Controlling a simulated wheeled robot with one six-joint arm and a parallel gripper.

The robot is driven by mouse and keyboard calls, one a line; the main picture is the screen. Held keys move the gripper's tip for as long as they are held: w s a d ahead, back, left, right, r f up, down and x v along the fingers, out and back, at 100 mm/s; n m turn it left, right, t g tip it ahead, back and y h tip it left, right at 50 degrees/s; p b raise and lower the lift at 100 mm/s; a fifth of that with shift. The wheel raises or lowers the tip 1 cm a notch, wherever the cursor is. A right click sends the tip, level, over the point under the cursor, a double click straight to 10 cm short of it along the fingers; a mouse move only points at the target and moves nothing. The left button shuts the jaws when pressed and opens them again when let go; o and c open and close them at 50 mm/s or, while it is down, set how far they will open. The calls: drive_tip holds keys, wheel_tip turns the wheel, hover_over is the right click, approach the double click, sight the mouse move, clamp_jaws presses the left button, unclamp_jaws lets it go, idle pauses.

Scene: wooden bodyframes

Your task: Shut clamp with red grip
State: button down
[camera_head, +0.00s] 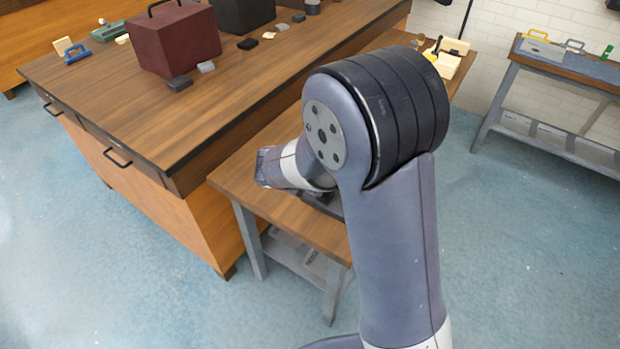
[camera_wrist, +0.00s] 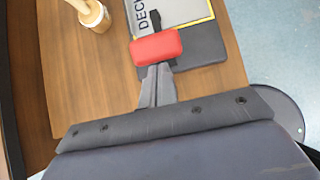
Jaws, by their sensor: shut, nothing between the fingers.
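In the wrist view a red grip (camera_wrist: 157,47) lies across the dark bar of a clamp (camera_wrist: 143,17). In the head view my arm hides the clamp and the gripper's fingers.
The clamp is at a low wooden table (camera_head: 262,185) beside a larger wooden bench (camera_head: 140,100). A wooden-handled tool (camera_wrist: 95,14) stands left of the clamp. A dark red box (camera_head: 172,40) and small blocks are on the bench. Blue floor (camera_head: 90,240) is clear in front.

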drive_tip(key=shift+w+d+r+p, duration=0.3)
drive_tip(key=shift+w+r+p, duration=0.05)
drive_tip(key=shift+w+r, duration=0.2)
drive_tip(key=shift+r, duration=0.15)
drive_tip(key=w+d+r+p+v, duration=0.1)
drive_tip(key=p+v, duration=0.6)
drive_tip(key=v, duration=0.2)
drive_tip(key=shift+p, duration=0.4)
drive_tip(key=shift+s+a, duration=0.1)
drive_tip(key=shift+s, duration=0.05)
